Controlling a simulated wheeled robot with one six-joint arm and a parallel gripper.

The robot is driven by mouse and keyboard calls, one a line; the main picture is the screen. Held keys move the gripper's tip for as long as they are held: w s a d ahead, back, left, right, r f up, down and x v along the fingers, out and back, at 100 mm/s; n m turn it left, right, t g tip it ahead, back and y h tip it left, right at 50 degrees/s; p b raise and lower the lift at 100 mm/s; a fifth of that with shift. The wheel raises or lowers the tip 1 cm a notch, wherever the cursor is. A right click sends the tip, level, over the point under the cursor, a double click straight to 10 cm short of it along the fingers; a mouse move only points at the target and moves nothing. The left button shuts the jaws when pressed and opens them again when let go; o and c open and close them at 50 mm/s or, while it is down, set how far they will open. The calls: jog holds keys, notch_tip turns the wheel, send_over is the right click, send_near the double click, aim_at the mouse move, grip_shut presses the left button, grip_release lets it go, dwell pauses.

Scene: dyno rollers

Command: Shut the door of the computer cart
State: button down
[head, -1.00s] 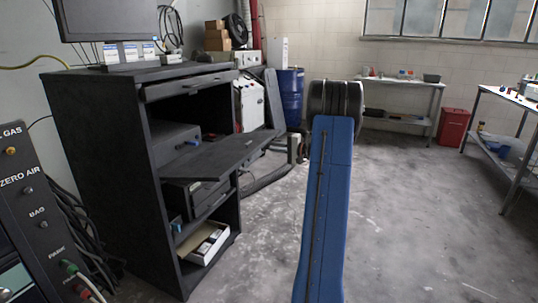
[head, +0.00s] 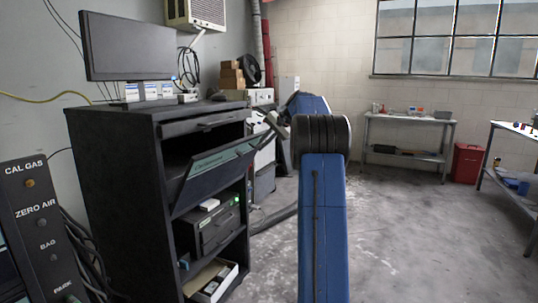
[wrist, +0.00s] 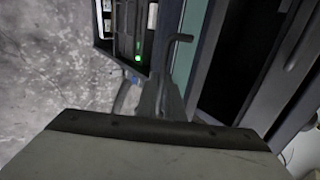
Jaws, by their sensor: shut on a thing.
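The black computer cart (head: 115,190) stands at the left. Its fold-down door (head: 210,172) is partly open, tilted upward from its lower edge, with a dark gap above it. The door's greenish edge strip also shows in the wrist view (wrist: 186,50). My gripper (head: 272,128) is at the door's upper right corner, largely small and dark in the head view. In the wrist view my gripper (wrist: 163,88) is shut on a bent dark door handle (wrist: 178,42). The exact contact is partly hidden by the fingers.
A monitor (head: 128,47) stands on the cart top. Below the door are a device (head: 215,228) with a green light and an open box (head: 212,284). A gas panel (head: 38,215) stands at front left. The floor right of my arm is clear.

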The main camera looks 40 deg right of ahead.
jog(key=w+a+r, duration=0.2)
jog(key=w, duration=0.4)
jog(key=w+a+r, duration=0.3)
jog(key=w, duration=0.3)
jog(key=shift+r, duration=0.3)
jog(key=shift+a, duration=0.1)
